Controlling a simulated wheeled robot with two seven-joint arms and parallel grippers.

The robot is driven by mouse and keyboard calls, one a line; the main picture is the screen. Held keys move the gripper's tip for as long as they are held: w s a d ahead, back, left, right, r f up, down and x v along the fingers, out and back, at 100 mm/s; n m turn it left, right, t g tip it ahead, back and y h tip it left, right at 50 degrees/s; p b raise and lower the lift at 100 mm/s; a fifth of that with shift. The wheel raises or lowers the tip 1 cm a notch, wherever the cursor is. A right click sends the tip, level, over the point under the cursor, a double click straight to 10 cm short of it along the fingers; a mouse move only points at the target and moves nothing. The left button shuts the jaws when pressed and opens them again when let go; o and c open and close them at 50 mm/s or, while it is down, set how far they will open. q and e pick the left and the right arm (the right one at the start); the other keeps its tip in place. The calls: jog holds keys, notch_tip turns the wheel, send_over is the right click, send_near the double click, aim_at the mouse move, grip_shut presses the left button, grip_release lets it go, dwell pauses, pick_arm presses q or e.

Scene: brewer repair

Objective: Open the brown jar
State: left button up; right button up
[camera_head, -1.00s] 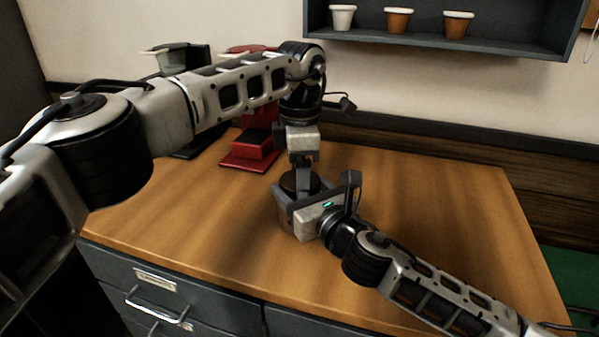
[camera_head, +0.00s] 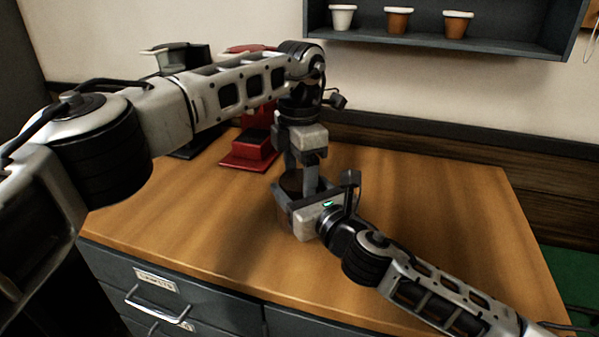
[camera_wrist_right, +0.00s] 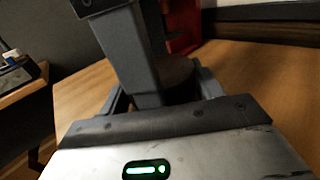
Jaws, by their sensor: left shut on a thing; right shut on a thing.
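The brown jar (camera_head: 291,183) stands on the wooden table, mostly hidden by my grippers; only part of its brown top shows. My left gripper (camera_head: 299,181) comes straight down on the top and is shut on the jar's upper part. My right gripper (camera_head: 296,197) comes in low from the right and is shut around the jar's body. In the right wrist view, the brown round top (camera_wrist_right: 178,76) shows between the right gripper's fingers (camera_wrist_right: 163,95), with a grey left finger in front of it. I cannot tell whether the lid is loose.
A red brewer (camera_head: 248,153) and a dark brewer (camera_head: 190,147) stand at the back left, partly behind my left arm. A wall shelf (camera_head: 490,46) holds a white pot (camera_head: 342,17) and two brown pots (camera_head: 398,20). The table's right side is clear.

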pick_arm(q)
jog(key=shift+a+r, duration=0.1)
pick_arm(e)
jog(key=shift+f, duration=0.1)
pick_arm(q)
jog(key=o, duration=1.1)
jog(key=shift+r, duration=2.35)
jog(key=shift+c, duration=0.6)
notch_tip(320, 180, up, 3)
jog(key=m, duration=0.3)
jog(key=shift+f+m, duration=0.1)
jog(key=shift+m, duration=0.2)
jog(key=shift+f, duration=0.2)
notch_tip(320, 180, down, 7)
jog(key=shift+f, duration=0.15)
